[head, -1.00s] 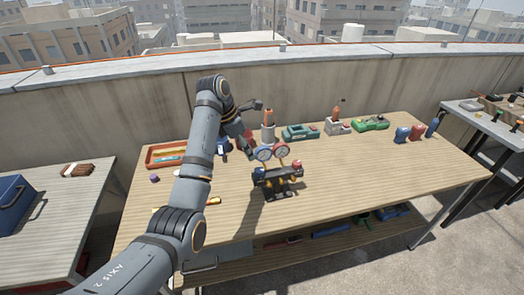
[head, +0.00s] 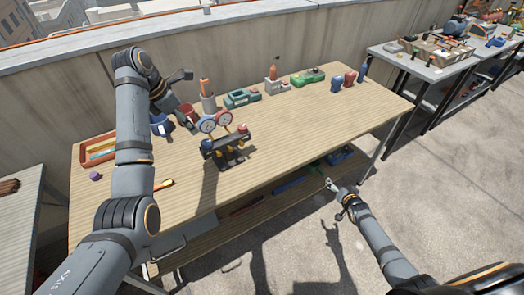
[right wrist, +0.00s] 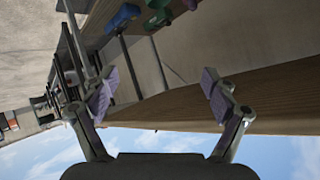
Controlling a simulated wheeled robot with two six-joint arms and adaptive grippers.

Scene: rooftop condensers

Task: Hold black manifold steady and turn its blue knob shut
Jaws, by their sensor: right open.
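The black manifold (head: 226,152) stands upright on the wooden workbench in the head view, with a blue gauge (head: 207,125) and a red gauge (head: 223,118) on top. Its blue knob (head: 206,143) is at its left end and a red knob (head: 243,128) is at its right end. My left gripper (head: 190,121) is just left of the gauges; I cannot tell whether it touches the manifold or how its fingers stand. My right gripper (head: 335,188) is open and empty beyond the bench's front edge, right of and lower in the picture than the manifold. Its spread fingers show in the right wrist view (right wrist: 160,95).
The workbench (head: 290,135) is clear right of the manifold. Behind it stand a grey-orange canister (head: 208,98), a green tool (head: 241,98) and small bottles. A red tray (head: 97,150) lies at the left. A lower shelf holds coloured items. A second table (head: 415,68) is at the right.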

